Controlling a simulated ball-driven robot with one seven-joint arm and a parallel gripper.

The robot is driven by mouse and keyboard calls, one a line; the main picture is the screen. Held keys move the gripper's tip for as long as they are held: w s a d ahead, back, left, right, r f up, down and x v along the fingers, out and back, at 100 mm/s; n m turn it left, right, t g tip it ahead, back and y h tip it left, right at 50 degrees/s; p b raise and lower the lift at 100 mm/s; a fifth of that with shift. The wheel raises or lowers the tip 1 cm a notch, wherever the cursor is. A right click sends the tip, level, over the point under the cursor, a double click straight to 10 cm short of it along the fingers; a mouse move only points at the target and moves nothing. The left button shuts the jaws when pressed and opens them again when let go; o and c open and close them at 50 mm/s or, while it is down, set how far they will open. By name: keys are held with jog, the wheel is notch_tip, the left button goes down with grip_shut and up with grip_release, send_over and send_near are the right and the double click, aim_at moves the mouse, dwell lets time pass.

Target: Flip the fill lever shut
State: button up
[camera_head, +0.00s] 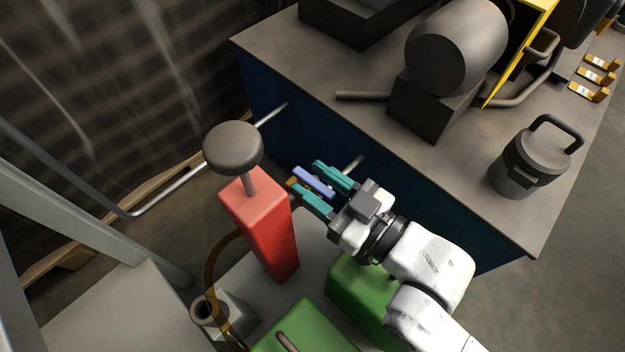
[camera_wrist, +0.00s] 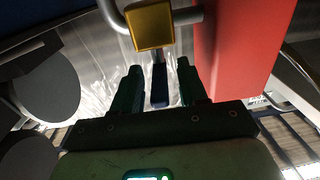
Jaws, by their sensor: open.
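A blue bar, apparently the fill lever (camera_head: 316,184), lies between the two teal fingers of my gripper (camera_head: 306,177). In the wrist view the lever (camera_wrist: 159,88) shows end-on between the fingers of my gripper (camera_wrist: 158,68), with a gap on each side. My gripper is open around it. A brass-coloured block, likely the valve body (camera_wrist: 150,25), sits on a grey pipe just beyond the fingertips. In the head view most of that block is hidden behind a finger.
A red post (camera_head: 265,225) with a dark round knob (camera_head: 233,148) stands close left of my gripper. Green blocks (camera_head: 310,330) lie below. A workbench (camera_head: 375,85) with a grey canister (camera_head: 530,165) is at the right.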

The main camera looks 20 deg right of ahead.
jog(key=shift+w+a, duration=0.3)
jog(key=shift+w, duration=0.1)
jog(key=shift+c, duration=0.4)
grip_shut()
